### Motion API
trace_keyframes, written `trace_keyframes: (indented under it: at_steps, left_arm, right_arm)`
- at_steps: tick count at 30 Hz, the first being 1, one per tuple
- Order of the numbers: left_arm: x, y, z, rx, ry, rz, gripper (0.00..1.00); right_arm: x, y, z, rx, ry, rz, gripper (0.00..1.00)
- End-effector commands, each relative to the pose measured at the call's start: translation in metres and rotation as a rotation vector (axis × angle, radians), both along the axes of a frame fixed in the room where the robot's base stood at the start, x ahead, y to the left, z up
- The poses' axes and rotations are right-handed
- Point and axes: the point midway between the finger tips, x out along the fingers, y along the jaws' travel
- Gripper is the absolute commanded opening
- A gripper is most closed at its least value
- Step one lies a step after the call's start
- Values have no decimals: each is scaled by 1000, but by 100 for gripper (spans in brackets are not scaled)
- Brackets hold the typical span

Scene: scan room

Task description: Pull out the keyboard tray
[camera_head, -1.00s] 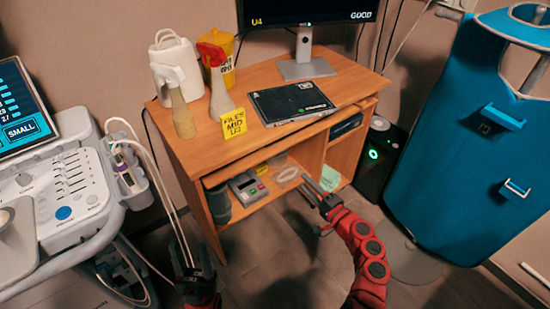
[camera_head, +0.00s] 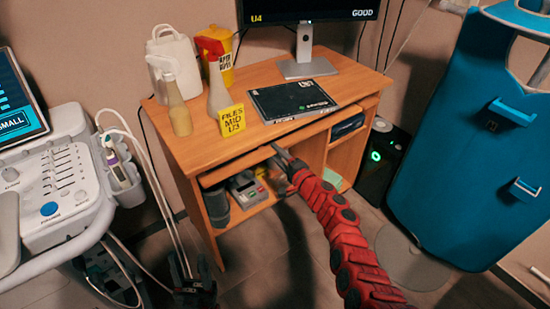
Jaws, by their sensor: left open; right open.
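The wooden keyboard tray (camera_head: 232,166) sits just under the top of the desk (camera_head: 190,152), and its front edge shows as a thin strip. My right gripper (camera_head: 277,154) reaches in from the lower right, with its fingertips at the right part of the tray's front edge. It is open; I cannot tell whether it touches the tray, and the arm hides part of the shelf below. My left gripper (camera_head: 190,268) is open and empty, low in front of the desk's left side, apart from the tray.
On the desk stand a monitor (camera_head: 304,45), a black laptop-like case (camera_head: 290,100), spray bottles (camera_head: 219,92) and a yellow sign (camera_head: 231,120). An ultrasound console (camera_head: 60,185) stands left, a blue garment rack (camera_head: 470,130) right. Floor in front of the desk is open.

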Motion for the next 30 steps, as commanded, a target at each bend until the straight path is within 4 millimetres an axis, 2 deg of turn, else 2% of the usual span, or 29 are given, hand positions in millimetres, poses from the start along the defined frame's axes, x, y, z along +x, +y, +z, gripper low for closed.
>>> trace_keyframes:
  at_steps: [3,14,23,30]
  left_arm:
    - [0,0,-8,0,0,0,50]
    - [0,0,-8,0,0,0,50]
    - [0,0,-9,0,0,0,50]
    - [0,0,-9,0,0,0,50]
  right_arm:
    - [6,5,-2,1,1,2,52]
    - [9,7,0,0,1,0,52]
    - [9,7,0,0,1,0,0]
    - [9,7,0,0,1,0,0]
